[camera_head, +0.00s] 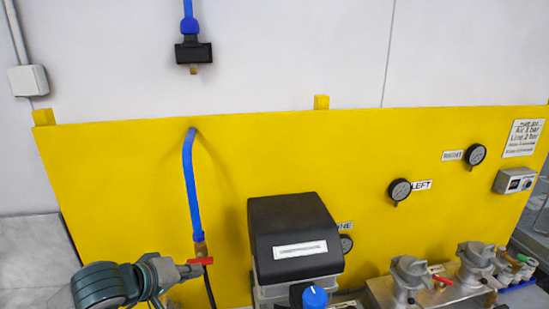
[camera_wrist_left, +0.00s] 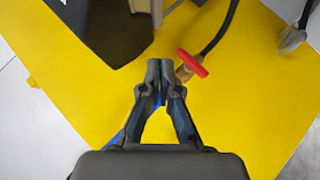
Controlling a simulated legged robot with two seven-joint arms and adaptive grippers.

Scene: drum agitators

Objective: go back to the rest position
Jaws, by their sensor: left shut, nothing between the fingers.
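My left gripper (camera_head: 190,270) comes in from the lower left in the head view, its tips close beside a red valve handle (camera_head: 201,261) below a blue hose (camera_head: 190,185). In the left wrist view my left gripper (camera_wrist_left: 160,68) is shut with its fingertips together and nothing between them. The red handle (camera_wrist_left: 193,63) and its brass fitting (camera_wrist_left: 183,74) are just to the right of the tips there; I cannot tell whether they touch. My right gripper is in neither view.
A black-topped box (camera_head: 295,235) with a blue knob (camera_head: 315,297) stands right of the gripper. A yellow panel (camera_head: 120,190) is behind, with gauges (camera_head: 399,190). Metal clamp-like fittings (camera_head: 410,275) sit at lower right. A black connector (camera_head: 193,52) hangs above.

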